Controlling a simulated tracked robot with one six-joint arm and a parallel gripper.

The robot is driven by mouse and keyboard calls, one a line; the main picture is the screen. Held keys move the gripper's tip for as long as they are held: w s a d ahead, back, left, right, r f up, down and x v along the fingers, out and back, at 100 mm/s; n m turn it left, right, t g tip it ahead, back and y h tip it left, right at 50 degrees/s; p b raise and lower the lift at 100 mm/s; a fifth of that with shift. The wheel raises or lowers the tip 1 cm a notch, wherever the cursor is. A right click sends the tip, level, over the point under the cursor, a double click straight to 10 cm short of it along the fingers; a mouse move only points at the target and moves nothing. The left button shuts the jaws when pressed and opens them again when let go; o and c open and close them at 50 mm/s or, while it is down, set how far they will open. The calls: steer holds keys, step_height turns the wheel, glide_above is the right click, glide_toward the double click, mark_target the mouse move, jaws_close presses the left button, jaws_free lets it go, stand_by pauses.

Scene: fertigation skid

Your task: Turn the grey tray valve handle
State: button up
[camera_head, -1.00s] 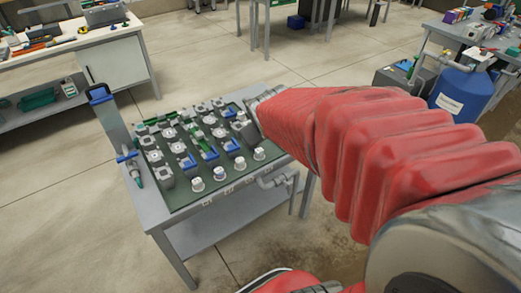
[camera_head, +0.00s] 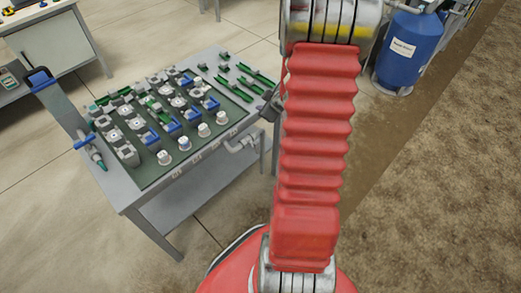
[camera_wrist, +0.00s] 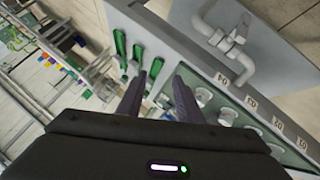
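The tray (camera_head: 160,180) on the grey bench holds rows of small valves with grey bodies and blue, green or grey handles. I cannot tell which one is the grey valve handle. A grey pipe (camera_head: 243,143) with a lever-like part is on the bench's front edge; it also shows at the top of the wrist view (camera_wrist: 225,36).
White round knobs (camera_head: 204,130) line the tray's front, near labels 01 to 04. A blue tank (camera_head: 405,45) stands at the back right.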

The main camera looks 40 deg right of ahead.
steer(key=s+d+f+t+y, duration=0.1)
steer(key=s+d+f+y, duration=0.15)
steer(key=f, duration=0.55)
steer(key=t+y, duration=0.2)
steer(key=t, duration=0.3)
glide_toward(258, 148)
steer(key=d+f, duration=0.1)
steer(key=d, duration=0.2)
steer(key=s+a+f+m+t, duration=0.1)
steer(key=s+a+t, duration=0.1)
steer(key=s, duration=0.4)
steer(key=shift+a+f+m+t, duration=0.2)
steer(key=shift+a+m+t, duration=0.2)
steer(key=shift+a, duration=0.25)
steer(key=shift+h, duration=0.25)
steer(key=shift+w+a, duration=0.15)
steer(key=shift+w, duration=6.7)
steer(key=shift+c, duration=0.2)
jaws_close()
